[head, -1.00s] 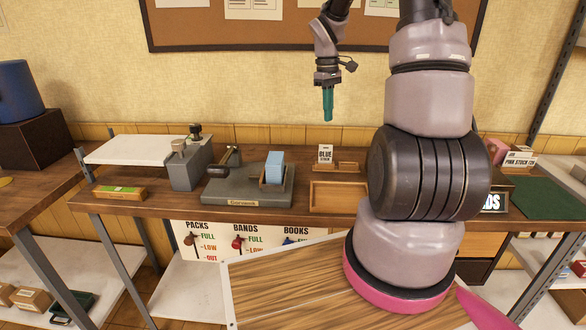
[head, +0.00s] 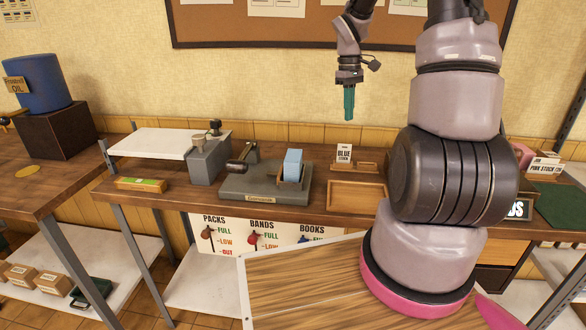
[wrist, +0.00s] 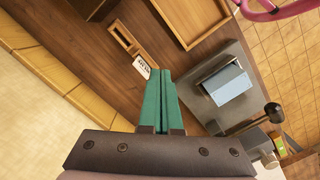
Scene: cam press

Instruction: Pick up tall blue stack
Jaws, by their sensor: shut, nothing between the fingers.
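A light blue block, apparently the tall blue stack (head: 293,165), stands in a holder on the grey press (head: 262,187) on the wooden bench. It also shows in the wrist view (wrist: 228,84), to the right of the fingers. My gripper (head: 349,103) has teal fingers and hangs high above the bench, to the right of the blue stack and apart from it. In the wrist view my gripper (wrist: 163,75) has its fingers together with nothing between them.
A sign reading "BLUE STOCK" (head: 344,153) stands behind an empty-looking wooden tray (head: 357,195). A dark-headed lever (head: 237,165) and a grey block (head: 209,160) stand left of the stack. The air around my gripper is clear.

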